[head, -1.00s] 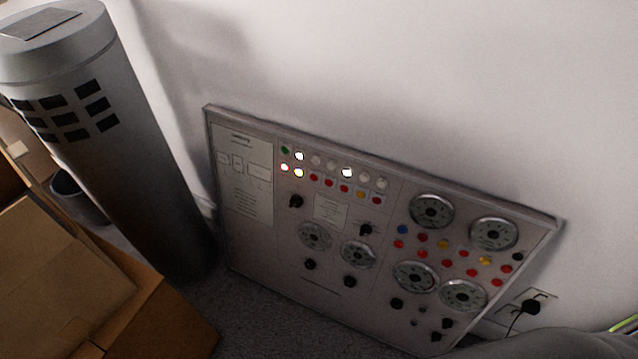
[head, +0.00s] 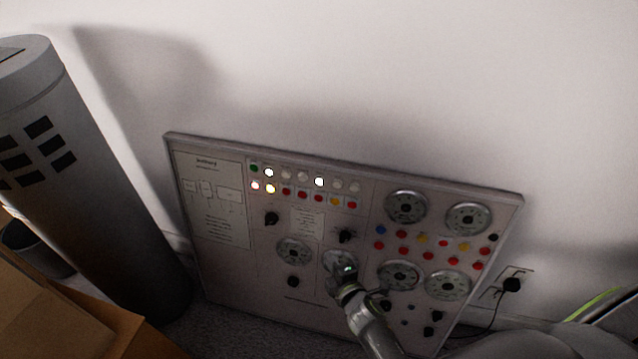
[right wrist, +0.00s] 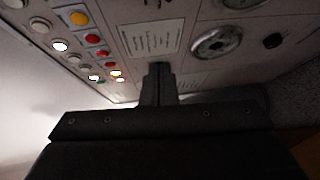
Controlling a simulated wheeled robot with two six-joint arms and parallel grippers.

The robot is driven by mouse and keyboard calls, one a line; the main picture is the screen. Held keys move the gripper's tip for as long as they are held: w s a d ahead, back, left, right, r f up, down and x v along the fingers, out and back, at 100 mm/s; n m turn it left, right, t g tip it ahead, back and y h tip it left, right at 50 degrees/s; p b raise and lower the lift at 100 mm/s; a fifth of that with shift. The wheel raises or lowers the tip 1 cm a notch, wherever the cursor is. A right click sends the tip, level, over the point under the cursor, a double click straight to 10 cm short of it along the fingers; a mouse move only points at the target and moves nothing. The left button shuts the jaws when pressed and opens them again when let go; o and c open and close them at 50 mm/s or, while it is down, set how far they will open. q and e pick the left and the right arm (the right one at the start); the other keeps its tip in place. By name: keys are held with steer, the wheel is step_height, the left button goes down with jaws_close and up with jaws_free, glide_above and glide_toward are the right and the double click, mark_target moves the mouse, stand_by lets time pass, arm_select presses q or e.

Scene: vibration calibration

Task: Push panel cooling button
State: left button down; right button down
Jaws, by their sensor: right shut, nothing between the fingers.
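The control panel (head: 222,275) leans against the wall in the head view, with lit and unlit buttons along its upper part. Which button is for cooling cannot be read. My right gripper (head: 340,272) is in front of the lower middle of the panel, below the button rows. In the right wrist view, its fingers (right wrist: 158,72) are shut and empty, pointing towards the panel. Contact cannot be told. My left gripper is not in view.
A grey cylinder (head: 105,190) stands left of the panel, and a cardboard box (head: 70,320) is at lower left. Round dials (head: 406,206) and black knobs (head: 271,218) stick out from the panel. A plug (head: 512,284) sits in the wall at right.

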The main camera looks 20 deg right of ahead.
mark_target(319, 181)
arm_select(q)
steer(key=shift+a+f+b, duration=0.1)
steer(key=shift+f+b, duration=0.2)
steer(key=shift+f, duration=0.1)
arm_select(e)
steer(key=w+a+r+n+t+y, duration=0.1)
steer(key=w+a+r+n+t, duration=0.1)
steer(key=r, duration=0.5)
steer(key=w+a+r+n+t+y, duration=0.1)
steer(key=w+a+r+n+t, duration=0.1)
steer(key=r+n, duration=0.3)
step_height(319, 181, up, 3)
steer(key=shift+w+r, duration=0.15)
steer(key=shift+w, duration=0.4)
steer(key=shift+d, duration=0.1)
